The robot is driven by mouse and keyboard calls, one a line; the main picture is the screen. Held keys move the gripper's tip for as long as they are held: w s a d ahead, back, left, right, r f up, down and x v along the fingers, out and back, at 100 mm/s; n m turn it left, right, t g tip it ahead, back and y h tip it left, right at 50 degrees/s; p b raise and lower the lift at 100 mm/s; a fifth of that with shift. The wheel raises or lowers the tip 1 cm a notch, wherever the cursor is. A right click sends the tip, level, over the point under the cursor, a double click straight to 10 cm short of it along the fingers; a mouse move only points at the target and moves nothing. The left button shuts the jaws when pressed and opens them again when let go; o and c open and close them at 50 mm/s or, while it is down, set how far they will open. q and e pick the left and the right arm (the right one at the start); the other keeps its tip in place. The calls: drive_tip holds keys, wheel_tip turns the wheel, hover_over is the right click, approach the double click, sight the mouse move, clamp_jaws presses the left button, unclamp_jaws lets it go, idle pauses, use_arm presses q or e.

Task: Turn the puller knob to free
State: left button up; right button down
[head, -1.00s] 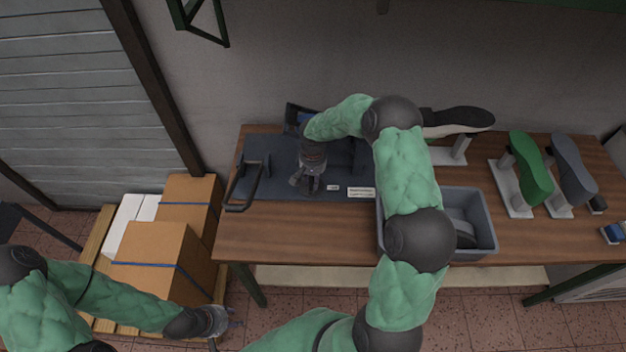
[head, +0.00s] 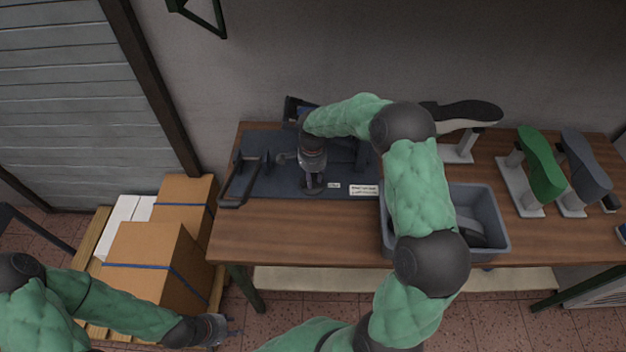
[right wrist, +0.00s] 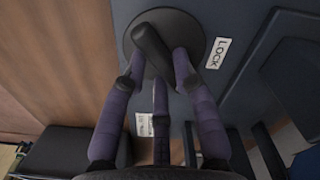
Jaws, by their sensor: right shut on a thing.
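The puller knob is a dark round disc with a raised black bar (right wrist: 152,48), in the right wrist view. My right gripper (right wrist: 158,68) is shut on the bar, with fingers on both sides of it. The bar lies slantwise; its lower end is between the fingers. A white LOCK label (right wrist: 218,52) is right of the disc. A second white label (right wrist: 145,125) is lower down, partly behind a finger, its text unreadable. In the head view my right gripper (head: 312,180) is at the front of the dark puller base (head: 270,185). My left gripper (head: 218,329) hangs low, left of the bench; its finger opening is unclear.
The wooden bench (head: 300,235) has free room in front of the puller. A black handle (head: 240,183) stands at the puller's left. A grey bin (head: 490,215) is right of it, partly under my right arm. Shoe lasts (head: 541,165) stand further right. Cardboard boxes (head: 150,255) are at lower left.

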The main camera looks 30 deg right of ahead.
drive_tip(key=m+b, duration=0.1)
drive_tip(key=m, duration=0.2)
drive_tip(key=shift+a+m, duration=0.1)
drive_tip(key=shift+m, duration=0.2)
drive_tip(key=shift+w+a+m+b, duration=0.1)
drive_tip(key=shift+m+b, duration=0.55)
drive_tip(key=shift+m, duration=1.15)
drive_tip(key=c, duration=1)
unclamp_jaws()
drive_tip(key=shift+o, duration=0.2)
wheel_tip(320, 180, up, 12)
